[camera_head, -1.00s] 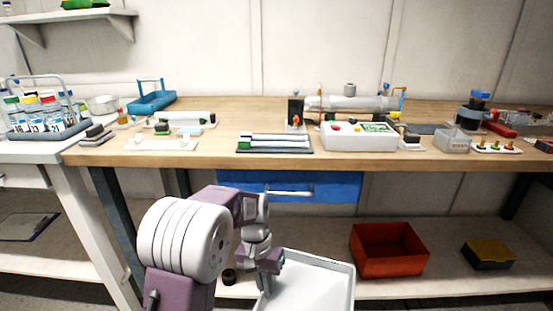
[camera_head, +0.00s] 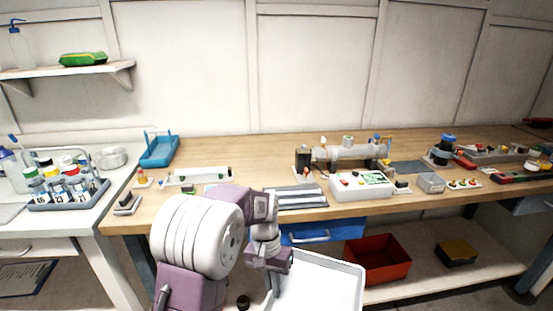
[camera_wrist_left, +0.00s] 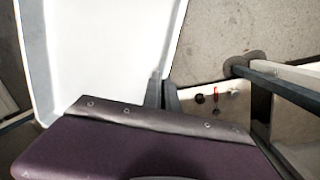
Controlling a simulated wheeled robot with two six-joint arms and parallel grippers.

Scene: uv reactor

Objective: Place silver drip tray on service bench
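The silver drip tray (camera_head: 322,283) is a shallow, pale tray with a raised rim, at the bottom of the head view, in front of the wooden service bench (camera_head: 236,158). It fills the upper left of the left wrist view (camera_wrist_left: 105,50). My left gripper (camera_head: 272,284) is at the tray's left edge in the head view. In the wrist view its fingers (camera_wrist_left: 162,92) are shut on the rim. The tray's near end is cut off in the head view. My right gripper is not in view.
On the bench stand a white control box (camera_head: 361,187), a tube apparatus (camera_head: 345,155), grey flat bars (camera_head: 296,197) and a blue caddy (camera_head: 159,150). A red bin (camera_head: 384,259) sits on the lower shelf.

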